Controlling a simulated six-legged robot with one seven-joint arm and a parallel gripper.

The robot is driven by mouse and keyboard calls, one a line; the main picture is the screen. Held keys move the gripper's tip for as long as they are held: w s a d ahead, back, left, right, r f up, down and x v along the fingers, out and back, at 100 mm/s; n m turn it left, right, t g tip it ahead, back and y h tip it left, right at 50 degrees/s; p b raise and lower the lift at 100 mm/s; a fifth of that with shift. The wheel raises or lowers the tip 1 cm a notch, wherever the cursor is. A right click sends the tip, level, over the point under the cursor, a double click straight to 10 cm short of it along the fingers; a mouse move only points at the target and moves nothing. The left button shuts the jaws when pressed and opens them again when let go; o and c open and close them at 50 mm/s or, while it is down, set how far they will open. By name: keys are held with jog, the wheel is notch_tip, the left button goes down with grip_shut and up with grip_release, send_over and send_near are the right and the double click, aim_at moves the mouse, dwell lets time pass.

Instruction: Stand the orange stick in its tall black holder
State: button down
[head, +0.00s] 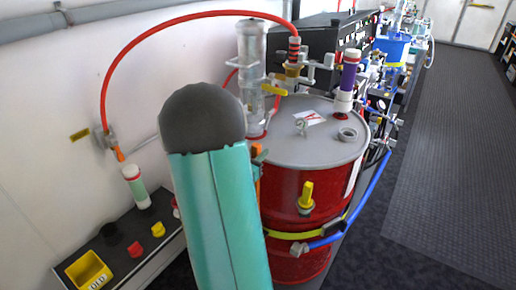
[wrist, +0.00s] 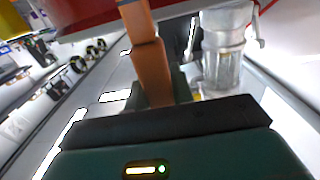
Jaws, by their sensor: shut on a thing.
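The orange stick (wrist: 150,62) is in my gripper (wrist: 160,88), whose dark fingers are shut around it in the wrist view. The stick extends away from the fingers toward the top of that view. In the head view my teal arm hides most of the gripper, and a strip of the orange stick (head: 257,188) shows just right of the arm, in front of the red drum. A short black round thing (head: 110,233) on the left bench may be the holder; I cannot tell for sure.
The red drum (head: 330,185) with a grey lid stands right behind my arm. The left bench carries a yellow box (head: 89,272), red and yellow knobs and a white-green tube (head: 136,187). A red hose (head: 180,18) arches above. Floor at right (head: 450,150) is clear.

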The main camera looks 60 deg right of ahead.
notch_tip(320, 180, down, 9)
dwell(1.0)
jog(key=c, duration=1.1)
grip_release()
jog(key=shift+a, duration=0.1)
jog(key=a, duration=0.4)
jog(key=w+a, duration=0.1)
jog(key=a, duration=0.4)
jog(key=w+a, duration=0.1)
jog(key=a, duration=0.3)
jog(key=shift+w+a, duration=0.1)
jog(key=shift+a, duration=0.15)
